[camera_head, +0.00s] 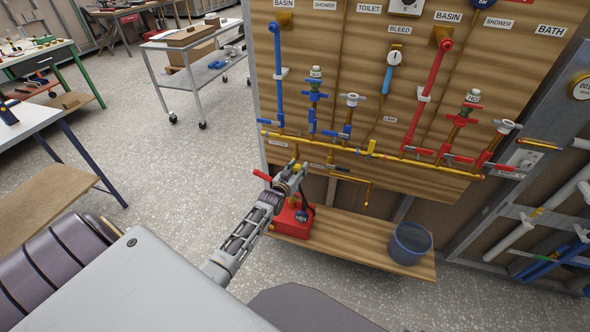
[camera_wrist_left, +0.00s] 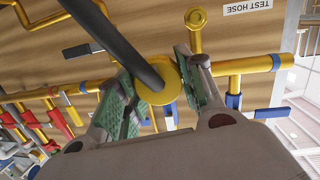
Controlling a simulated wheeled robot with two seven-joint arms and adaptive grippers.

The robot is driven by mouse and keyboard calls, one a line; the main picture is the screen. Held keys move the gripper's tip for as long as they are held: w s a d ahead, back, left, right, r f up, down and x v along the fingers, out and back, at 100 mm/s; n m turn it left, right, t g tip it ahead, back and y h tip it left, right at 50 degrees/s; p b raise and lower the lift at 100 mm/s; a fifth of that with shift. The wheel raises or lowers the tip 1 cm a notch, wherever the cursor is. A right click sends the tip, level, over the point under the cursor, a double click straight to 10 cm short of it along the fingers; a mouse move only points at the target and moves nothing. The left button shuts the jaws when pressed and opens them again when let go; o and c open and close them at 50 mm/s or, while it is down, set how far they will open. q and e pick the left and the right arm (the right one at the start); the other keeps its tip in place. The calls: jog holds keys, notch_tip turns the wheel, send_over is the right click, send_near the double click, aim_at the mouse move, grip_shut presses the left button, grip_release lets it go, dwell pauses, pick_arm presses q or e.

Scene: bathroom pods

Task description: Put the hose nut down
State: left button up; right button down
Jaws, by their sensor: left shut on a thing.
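The hose nut (camera_wrist_left: 158,84) is a round brass-yellow nut on the end of a black hose (camera_wrist_left: 118,38) in the left wrist view. My left gripper (camera_wrist_left: 155,92) is shut on it, with green-padded fingers on either side. In the head view my left gripper (camera_head: 292,178) is at the lower left of the pipe board, above the red pump box (camera_head: 291,222). The nut is too small to make out there. The nut overlaps the yellow pipe (camera_wrist_left: 235,68) behind it; I cannot tell whether they touch. My right gripper is not in view.
A wooden shelf (camera_head: 350,244) under the board holds the red box and a blue bucket (camera_head: 410,243), with bare wood between them. Red, blue and yellow pipes with valves cover the board (camera_head: 335,60). A "TEST HOSE" label (camera_wrist_left: 247,7) shows in the wrist view.

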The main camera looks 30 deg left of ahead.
pick_arm(q)
jog(key=s+d+r+m+h, duration=0.2)
jog(key=s+d+r, duration=0.4)
jog(key=d+r, duration=0.3)
jog(key=s+d+r+m+g+h, duration=0.1)
jog(key=s+d+r+h, duration=0.3)
jog(key=d+r, duration=0.5)
jog(key=s+d+r+m+h, duration=0.3)
jog(key=s+d+r, duration=0.5)
jog(key=d, duration=0.6)
jog(key=shift+s+d+r+m+g, duration=0.15)
jog(key=shift+s+r+m+g, duration=0.05)
jog(key=shift+r, duration=0.3)
jog(key=shift+s+d+r+m+g, duration=0.15)
jog(key=shift+s+r+m+g, duration=0.05)
jog(key=shift+r, duration=0.3)
jog(key=shift+c, duration=1.2)
jog(key=shift+w+d, duration=0.1)
jog(key=w+d+f+m+g+h, duration=0.3)
jog(key=w+d+f+m+h, duration=0.1)
jog(key=f+h, duration=0.1)
jog(key=shift+w+d+f+m+g, duration=0.2)
jog(key=shift+f+m+g, duration=0.1)
jog(key=shift+f+g, duration=0.1)
